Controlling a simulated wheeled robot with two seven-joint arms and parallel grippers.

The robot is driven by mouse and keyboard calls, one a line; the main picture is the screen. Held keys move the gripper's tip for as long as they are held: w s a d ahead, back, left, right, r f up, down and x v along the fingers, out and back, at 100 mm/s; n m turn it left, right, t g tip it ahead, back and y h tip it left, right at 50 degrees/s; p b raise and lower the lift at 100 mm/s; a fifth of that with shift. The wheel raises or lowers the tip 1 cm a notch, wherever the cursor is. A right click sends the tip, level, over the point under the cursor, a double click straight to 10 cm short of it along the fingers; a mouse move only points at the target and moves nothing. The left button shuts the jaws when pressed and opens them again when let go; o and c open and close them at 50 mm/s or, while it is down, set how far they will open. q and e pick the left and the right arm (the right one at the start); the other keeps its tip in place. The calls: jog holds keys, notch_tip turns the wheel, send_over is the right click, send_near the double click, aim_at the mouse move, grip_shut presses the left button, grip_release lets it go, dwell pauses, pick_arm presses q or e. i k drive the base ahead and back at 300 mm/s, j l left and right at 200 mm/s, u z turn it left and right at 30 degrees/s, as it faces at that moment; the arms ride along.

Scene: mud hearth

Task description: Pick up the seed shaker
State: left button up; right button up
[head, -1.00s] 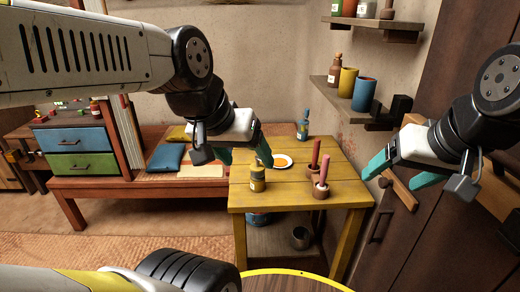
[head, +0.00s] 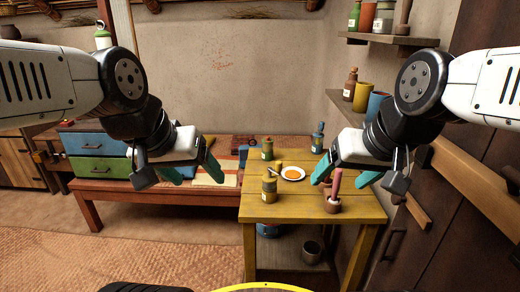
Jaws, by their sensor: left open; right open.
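I cannot tell for certain which item is the seed shaker. The likeliest is a squat olive-yellow labelled container (head: 269,190) standing upright near the left front of the yellow table (head: 290,214). A similar labelled container with a reddish top (head: 267,152) stands behind it. My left gripper (head: 194,172) is open and empty, left of the table and apart from both containers. My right gripper (head: 346,180) is open and empty over the table's right side, in front of or above a brown cup (head: 332,205) with a pink stick.
A white plate with orange contents (head: 292,174) and a blue bottle (head: 318,137) are on the table. A low wooden bench (head: 110,187) with drawers (head: 99,167) stands left. Wall shelves (head: 350,103) and a dark cabinet (head: 440,215) bound the right.

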aim_at(268, 148)
jog(key=i+j+z, duration=0.3)
jog(key=j+z, duration=0.25)
jog(key=i+j+z, duration=0.15)
jog(key=j+z, duration=0.15)
jog(key=j, duration=0.2)
jog(key=i+j+z, duration=0.1)
jog(key=j+z, duration=0.2)
jog(key=j, duration=0.15)
